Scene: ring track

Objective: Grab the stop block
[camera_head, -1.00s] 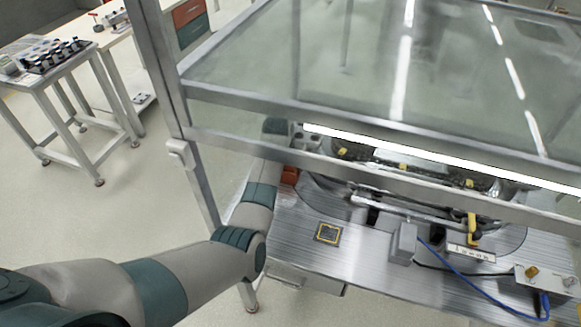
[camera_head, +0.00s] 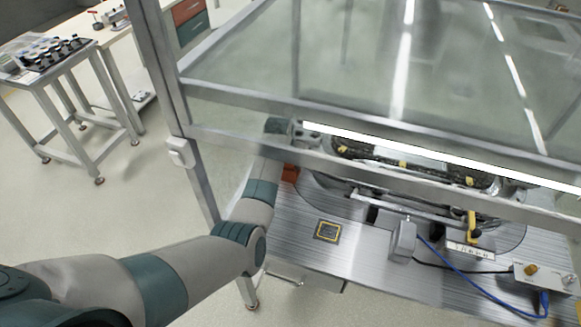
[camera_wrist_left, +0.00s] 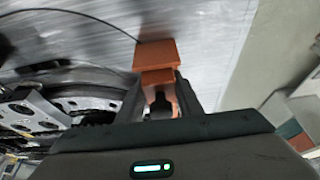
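The stop block, an orange-red block (camera_wrist_left: 156,55), sits on the brushed metal table top in the left wrist view. In the head view a small part of the block (camera_head: 290,174) shows beside my left forearm, under the frame's lower rail. My left gripper (camera_wrist_left: 158,78) has its two dark fingers on either side of the block's narrower near part. The fingertips look close to its sides; I cannot tell whether they touch. In the head view the left gripper is hidden behind the frame's rail and my arm. My right gripper is in neither view.
A metal frame with clear panels (camera_head: 300,60) stands over the table (camera_head: 290,235). The ring track (camera_head: 515,240) lies beside the block. A grey box (camera_head: 403,240) with blue cable and a connector box (camera_head: 545,278) sit at the front. A side table (camera_head: 30,80) stands at left.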

